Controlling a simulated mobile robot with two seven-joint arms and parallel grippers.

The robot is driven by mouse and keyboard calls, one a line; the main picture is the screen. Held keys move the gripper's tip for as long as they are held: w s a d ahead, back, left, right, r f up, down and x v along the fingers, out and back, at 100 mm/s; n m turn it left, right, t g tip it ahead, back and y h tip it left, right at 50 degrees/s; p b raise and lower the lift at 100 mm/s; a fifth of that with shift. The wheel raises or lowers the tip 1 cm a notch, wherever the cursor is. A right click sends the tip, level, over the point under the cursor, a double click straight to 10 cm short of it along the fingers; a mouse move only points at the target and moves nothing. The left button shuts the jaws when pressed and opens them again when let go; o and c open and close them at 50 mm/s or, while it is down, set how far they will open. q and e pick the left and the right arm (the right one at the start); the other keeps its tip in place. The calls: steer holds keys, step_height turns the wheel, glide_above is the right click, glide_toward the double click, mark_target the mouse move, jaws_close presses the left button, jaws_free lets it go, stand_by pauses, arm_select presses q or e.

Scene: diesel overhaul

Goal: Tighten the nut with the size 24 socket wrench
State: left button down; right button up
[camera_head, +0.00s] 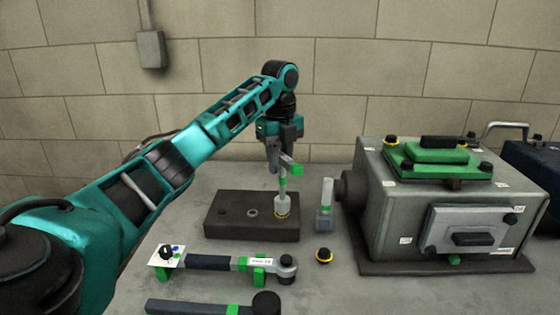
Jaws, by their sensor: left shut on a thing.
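My left gripper (280,160) points down above the dark block (225,228) and is shut on an upright grey and green socket wrench (282,187). A green-tipped crossbar of the wrench sticks out to the right of the fingers. The wrench's socket end (282,204) is down at the right part of the block, at a yellow-ringed nut (282,215). The socket hides most of the nut, so I cannot tell how fully it is seated. The size mark on the wrench is not readable. My right gripper is not in view.
A black-handled torque wrench (208,262) lies on green rests in front; another dark tool (190,306) lies nearer. A large grey engine housing (395,195) fills the right.

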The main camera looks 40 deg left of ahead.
arm_select(q)
steer(key=n, duration=0.7)
steer(key=shift+s, duration=0.3)
steer(key=n, duration=0.4)
steer(key=shift+s+d, duration=0.1)
steer(key=shift+s, duration=0.05)
steer(key=shift+s+n, duration=0.1)
steer(key=shift+n, duration=0.8)
steer(key=shift+d+n, duration=0.1)
steer(key=shift+n, duration=0.7)
steer(key=n, duration=0.3)
steer(key=shift+d+n, duration=0.15)
steer(key=shift+n, duration=0.15)
steer(key=n, duration=0.4)
steer(key=shift+d, duration=0.2)
steer(key=n, duration=0.3)
steer(key=shift+d, duration=0.15)
steer(key=shift+d+n, duration=0.2)
steer(key=shift+n, duration=2)
